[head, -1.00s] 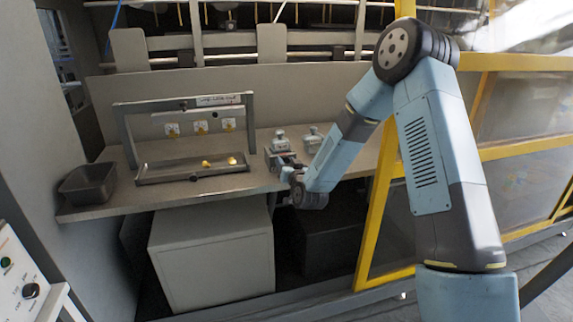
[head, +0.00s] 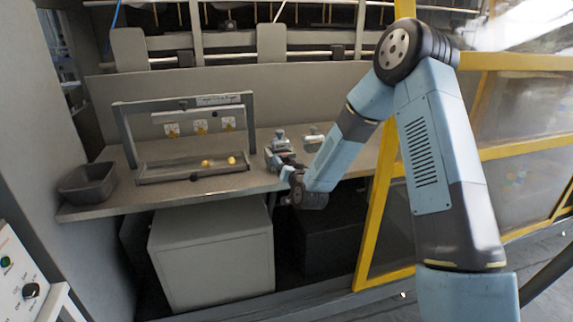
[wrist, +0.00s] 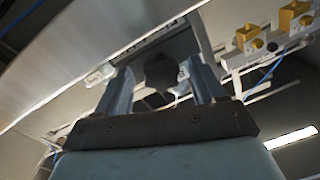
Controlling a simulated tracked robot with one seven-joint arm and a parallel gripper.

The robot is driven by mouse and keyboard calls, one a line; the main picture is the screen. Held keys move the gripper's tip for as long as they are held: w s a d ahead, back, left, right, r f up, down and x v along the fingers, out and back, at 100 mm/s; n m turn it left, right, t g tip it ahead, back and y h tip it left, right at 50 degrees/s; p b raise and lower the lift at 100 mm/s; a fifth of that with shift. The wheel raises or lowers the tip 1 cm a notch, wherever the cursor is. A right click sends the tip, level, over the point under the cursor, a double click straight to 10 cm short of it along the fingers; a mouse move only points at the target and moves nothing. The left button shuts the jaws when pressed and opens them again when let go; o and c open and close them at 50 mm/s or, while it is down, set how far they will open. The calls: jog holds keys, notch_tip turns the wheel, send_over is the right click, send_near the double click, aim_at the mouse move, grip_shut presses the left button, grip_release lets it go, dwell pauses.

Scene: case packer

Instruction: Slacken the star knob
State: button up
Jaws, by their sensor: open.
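In the wrist view a dark, lobed knob (wrist: 160,70), which looks like the star knob, shows between the two fingers of my gripper (wrist: 158,82). The fingers are apart, one on each side of it in the picture. I cannot tell whether they touch it or how deep it sits between them. In the head view my gripper (head: 284,164) is low over the right part of the bench, right of the grey frame (head: 129,138). I cannot make out the star knob for certain in the head view.
The grey bench (head: 110,208) carries a dark bin (head: 88,184) at left and a shallow tray (head: 160,178) with yellow pieces (head: 231,160). Another grey fitting (head: 313,138) stands right of my gripper. A yellow guard frame (head: 378,215) is close on the right.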

jog(key=v, duration=1.3)
jog(key=shift+s+d, duration=0.15)
jog(key=shift+s, duration=0.2)
